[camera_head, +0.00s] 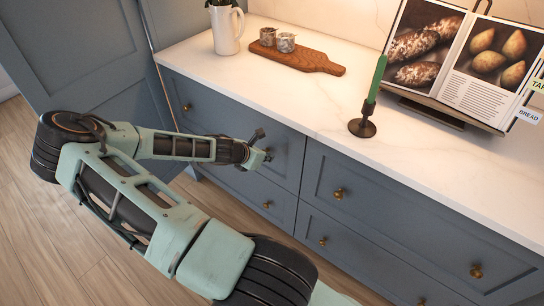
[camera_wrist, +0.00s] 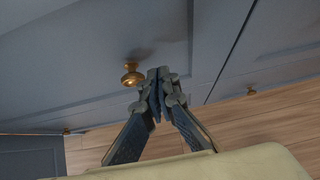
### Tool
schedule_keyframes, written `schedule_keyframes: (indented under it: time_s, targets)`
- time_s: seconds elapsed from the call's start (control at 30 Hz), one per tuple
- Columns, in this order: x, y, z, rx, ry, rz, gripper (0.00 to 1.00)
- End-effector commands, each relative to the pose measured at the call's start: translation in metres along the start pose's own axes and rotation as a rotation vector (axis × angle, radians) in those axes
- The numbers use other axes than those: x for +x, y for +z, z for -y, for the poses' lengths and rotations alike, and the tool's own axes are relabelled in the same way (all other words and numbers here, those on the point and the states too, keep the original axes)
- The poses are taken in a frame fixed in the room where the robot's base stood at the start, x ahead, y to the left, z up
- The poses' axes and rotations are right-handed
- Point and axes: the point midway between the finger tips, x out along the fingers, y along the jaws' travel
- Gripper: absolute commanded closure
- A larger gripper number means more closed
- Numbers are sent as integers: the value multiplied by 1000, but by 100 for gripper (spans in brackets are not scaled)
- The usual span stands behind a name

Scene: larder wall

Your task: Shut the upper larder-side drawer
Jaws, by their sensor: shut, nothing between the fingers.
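The upper larder-side drawer (camera_head: 225,118) is the blue-grey upper front on the left, beside the tall larder. Its front looks about flush with the neighbouring drawer front; I see no clear gap. It has two brass knobs, a left one (camera_head: 187,107) and a right one (camera_head: 268,154). My gripper (camera_head: 258,148) is at the front near the right knob. In the wrist view my gripper (camera_wrist: 159,74) is shut and empty, its fingertips together just right of a brass knob (camera_wrist: 132,74), at or very near the front. Whether they touch it is unclear.
A lower drawer (camera_head: 245,195) lies beneath, and another upper drawer (camera_head: 370,205) is to the right. The white worktop (camera_head: 310,100) above holds a jug (camera_head: 227,30), a board (camera_head: 320,64), a green candle (camera_head: 376,78) and an open book. Wooden floor (camera_head: 40,235) is clear at left.

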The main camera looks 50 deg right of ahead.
Motion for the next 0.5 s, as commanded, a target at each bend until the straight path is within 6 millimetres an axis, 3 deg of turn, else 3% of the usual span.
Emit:
schedule_keyframes:
  time_s: [0.1, 0.3, 0.5]
  targets:
    - [-6, -6, -7, -1, 1, -3, 100]
    - [-54, -6, -8, -1, 5, -5, 100]
    - [-88, -7, -8, -2, 3, -5, 100]
